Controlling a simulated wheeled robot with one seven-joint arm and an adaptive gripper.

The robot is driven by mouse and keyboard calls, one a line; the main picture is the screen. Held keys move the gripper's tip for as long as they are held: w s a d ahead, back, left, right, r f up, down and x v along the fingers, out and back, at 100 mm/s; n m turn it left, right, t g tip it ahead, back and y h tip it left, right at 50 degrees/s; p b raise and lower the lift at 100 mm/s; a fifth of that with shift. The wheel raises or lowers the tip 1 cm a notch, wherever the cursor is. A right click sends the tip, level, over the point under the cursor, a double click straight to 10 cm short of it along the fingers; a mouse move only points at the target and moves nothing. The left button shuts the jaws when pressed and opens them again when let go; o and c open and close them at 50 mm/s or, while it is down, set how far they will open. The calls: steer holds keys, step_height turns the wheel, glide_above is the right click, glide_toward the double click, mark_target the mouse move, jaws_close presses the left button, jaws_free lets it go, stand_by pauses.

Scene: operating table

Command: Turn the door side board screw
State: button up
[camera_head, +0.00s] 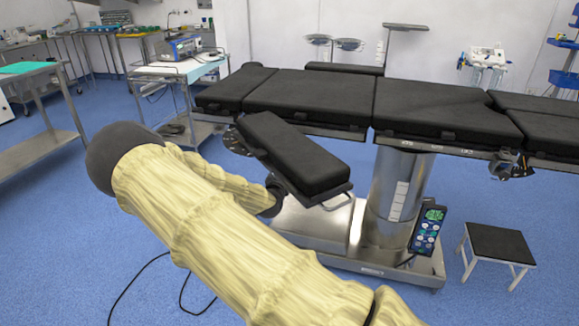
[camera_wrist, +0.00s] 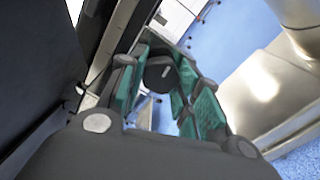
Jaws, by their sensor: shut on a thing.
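The side board (camera_head: 295,152) is a black padded board angled off the near side of the operating table (camera_head: 310,97). The dark side of the board also shows at left in the wrist view (camera_wrist: 38,70). The screw's shaft is hidden.
The table's metal column (camera_head: 398,195) and base stand right of my gripper. A hand control (camera_head: 427,229) hangs by the column, and a step stool (camera_head: 499,243) stands at right. Metal carts (camera_head: 180,70) stand behind at left.

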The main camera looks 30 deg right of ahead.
steer(key=shift+f+n, duration=0.15)
steer(key=shift+n, duration=4.45)
steer(key=o, duration=1)
steer(key=shift+o, duration=0.2)
steer(key=shift+s+a, duration=0.1)
steer(key=v, duration=1.1)
steer(key=shift+s+a, duration=0.3)
